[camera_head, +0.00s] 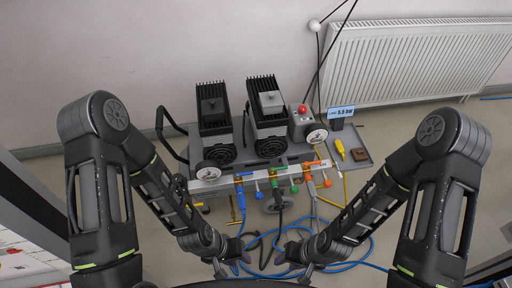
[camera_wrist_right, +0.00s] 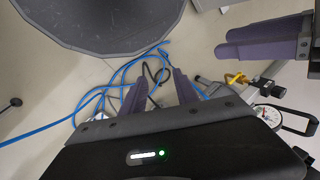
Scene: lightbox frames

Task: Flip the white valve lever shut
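A pale manifold bar (camera_head: 212,184) carries a row of small coloured valve levers below the pumps. The white lever (camera_head: 327,183) appears as a small pale piece near its right end; its exact angle is too small to tell. My right gripper (camera_head: 291,266) is low in the head view, in front of the manifold and apart from it. Its two purple fingers stand apart and empty in the right wrist view (camera_wrist_right: 158,90). My left gripper (camera_head: 233,266) is beside it to the left, also apart from the manifold, with fingers that look spread and empty.
Two black pumps (camera_head: 213,115) and a red-button box (camera_head: 303,122) stand behind the manifold. A pressure gauge (camera_head: 317,134) and a blue sign (camera_head: 341,112) are at the right. Blue hoses (camera_head: 350,265) loop on the floor near my grippers. A radiator (camera_head: 410,62) lines the wall.

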